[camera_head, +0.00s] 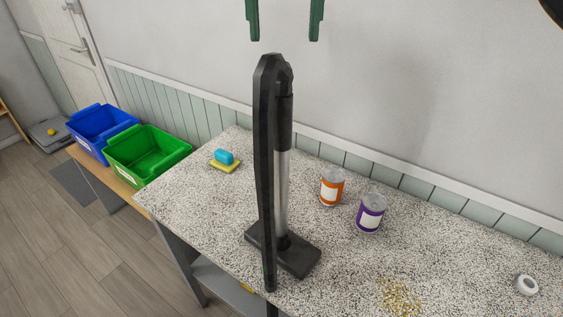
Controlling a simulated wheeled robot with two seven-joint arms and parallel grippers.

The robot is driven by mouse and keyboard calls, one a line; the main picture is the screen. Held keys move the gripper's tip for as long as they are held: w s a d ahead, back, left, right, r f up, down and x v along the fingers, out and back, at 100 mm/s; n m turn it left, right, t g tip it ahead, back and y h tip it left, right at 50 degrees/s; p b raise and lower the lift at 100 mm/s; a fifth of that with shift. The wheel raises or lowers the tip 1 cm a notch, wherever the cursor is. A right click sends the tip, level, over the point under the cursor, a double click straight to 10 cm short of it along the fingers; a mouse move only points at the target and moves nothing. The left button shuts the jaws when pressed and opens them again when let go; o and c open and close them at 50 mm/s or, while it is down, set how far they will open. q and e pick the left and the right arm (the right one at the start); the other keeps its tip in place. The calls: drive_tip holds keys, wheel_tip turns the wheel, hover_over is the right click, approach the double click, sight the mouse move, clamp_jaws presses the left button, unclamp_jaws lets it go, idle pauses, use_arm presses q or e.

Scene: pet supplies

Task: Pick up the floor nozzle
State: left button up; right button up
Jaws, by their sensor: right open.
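The floor nozzle (300,259) stands upright on the speckled table (205,209), with its flat black foot on the tabletop. A grey metal tube with a black upper sleeve rises from the foot. A long black strip curves over the top and runs down the left of the tube to near the table's front edge. My right gripper (284,38) shows as two green fingers at the top of the picture. It is open and empty, and in the picture it sits above the top of the nozzle, apart from it. My left gripper is not in view.
An orange-labelled jar (332,187) and a purple-labelled jar (370,212) stand right of the nozzle. A blue and yellow sponge pair (224,161) lies left. Spilled yellow grains (400,297) and a white ring (527,285) lie right. Green (178,153) and blue (126,121) bins stand beyond the table.

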sight(282, 94)
drive_tip(key=f, duration=0.7)
drive_tip(key=shift+w+f, duration=0.1)
drive_tip(key=shift+w, duration=0.2)
drive_tip(key=shift+w+f, duration=0.15)
drive_tip(key=shift+f, duration=0.15)
drive_tip(key=shift+w+a+f+p, duration=0.1)
drive_tip(key=shift+w+f+p, duration=0.3)
drive_tip(key=shift+f, duration=0.95)
drive_tip(key=shift+w+a+f+p, duration=0.1)
drive_tip(key=shift+f+p, duration=0.6)
drive_tip(key=shift+f, duration=0.6)
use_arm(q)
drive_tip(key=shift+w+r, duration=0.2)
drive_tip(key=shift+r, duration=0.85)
use_arm(e)
drive_tip(key=shift+s, duration=0.1)
drive_tip(key=shift+c, duration=0.5)
drive_tip(key=c, duration=0.9)
drive_tip(key=shift+r, duration=0.15)
drive_tip(key=shift+c, duration=0.7)
